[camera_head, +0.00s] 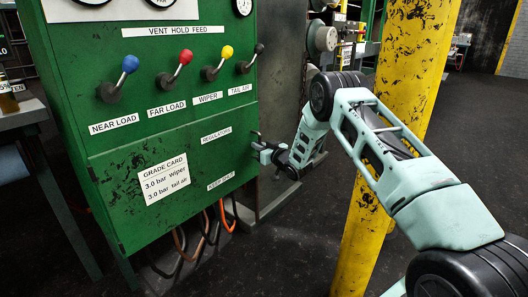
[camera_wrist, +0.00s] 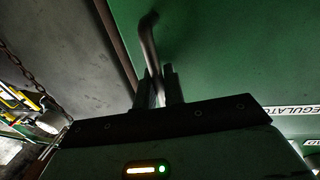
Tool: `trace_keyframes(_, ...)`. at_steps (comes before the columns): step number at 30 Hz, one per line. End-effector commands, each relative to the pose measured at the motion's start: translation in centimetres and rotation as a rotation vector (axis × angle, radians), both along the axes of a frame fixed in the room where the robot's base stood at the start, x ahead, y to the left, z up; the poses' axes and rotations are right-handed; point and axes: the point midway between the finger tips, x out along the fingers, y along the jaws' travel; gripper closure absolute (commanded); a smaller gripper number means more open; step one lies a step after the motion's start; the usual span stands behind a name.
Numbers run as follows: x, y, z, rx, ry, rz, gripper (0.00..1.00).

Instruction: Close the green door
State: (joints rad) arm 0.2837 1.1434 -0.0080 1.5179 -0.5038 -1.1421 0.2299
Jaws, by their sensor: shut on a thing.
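The green door (camera_head: 215,160) is the lower panel of the green cabinet, with "REGULATORS", "KEEP SHUT" and a grade card on its face. It looks flush or nearly flush with the panel above; I cannot tell whether a small gap is left. The door face also fills the upper right of the wrist view (camera_wrist: 230,60). My gripper (camera_head: 262,152) is at the door's right edge. In the wrist view its fingers (camera_wrist: 160,88) are shut on a dark bent door handle (camera_wrist: 148,45). The handle is mostly hidden in the head view.
Levers with blue, red, yellow and black knobs stand above the door, the red one (camera_head: 186,57) among them. Orange and dark hoses (camera_head: 228,215) hang below. A yellow column (camera_head: 385,130) stands close behind my arm. A bench (camera_head: 30,115) is at left. Dark floor is open at right.

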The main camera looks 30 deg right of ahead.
Motion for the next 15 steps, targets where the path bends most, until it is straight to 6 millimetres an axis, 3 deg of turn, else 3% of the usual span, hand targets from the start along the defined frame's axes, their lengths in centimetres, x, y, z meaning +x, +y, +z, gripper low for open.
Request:
trace_keyframes(7,0.36,0.25,0.37,0.0,-0.007,0.002,1.0)
trace_keyframes(9,0.37,0.27,0.41,0.0,-0.008,0.002,0.75)
trace_keyframes(15,0.36,0.44,0.4,0.0,-0.008,0.005,0.75)
